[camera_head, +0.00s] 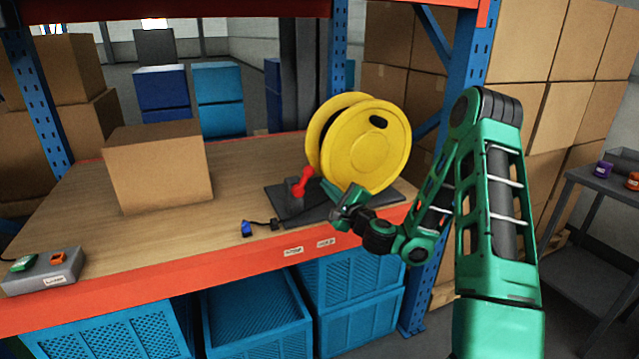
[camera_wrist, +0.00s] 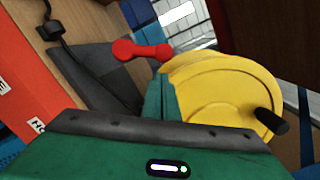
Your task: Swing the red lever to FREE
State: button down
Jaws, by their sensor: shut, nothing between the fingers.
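The red lever (camera_head: 301,182) stands on a dark grey base (camera_head: 284,205) on the wooden shelf, just left of the yellow reel (camera_head: 370,145). It tilts up and to the right in the head view. In the wrist view the red lever (camera_wrist: 142,50) lies beyond my finger, left of the yellow reel (camera_wrist: 222,90). My gripper (camera_head: 335,196) is shut and empty, in front of the reel and a little right of the lever. In the wrist view my gripper (camera_wrist: 160,95) shows its green finger near the lever; I cannot tell whether they touch. The FREE marking is not readable.
A cardboard box (camera_head: 158,165) stands on the shelf at left. A blue plug (camera_head: 247,229) on a black cable lies left of the base. A grey block with green and orange parts (camera_head: 45,272) sits at the front left. Two small labels mark the orange shelf edge (camera_head: 230,272).

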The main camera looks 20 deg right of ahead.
aim_at(304, 181)
jog(key=shift+w+a+r, duration=0.1)
jog(key=shift+w, duration=1.2)
jog(key=shift+w+a+r, duration=0.1)
jog(key=shift+w, duration=1.15)
jog(key=shift+d, duration=0.15)
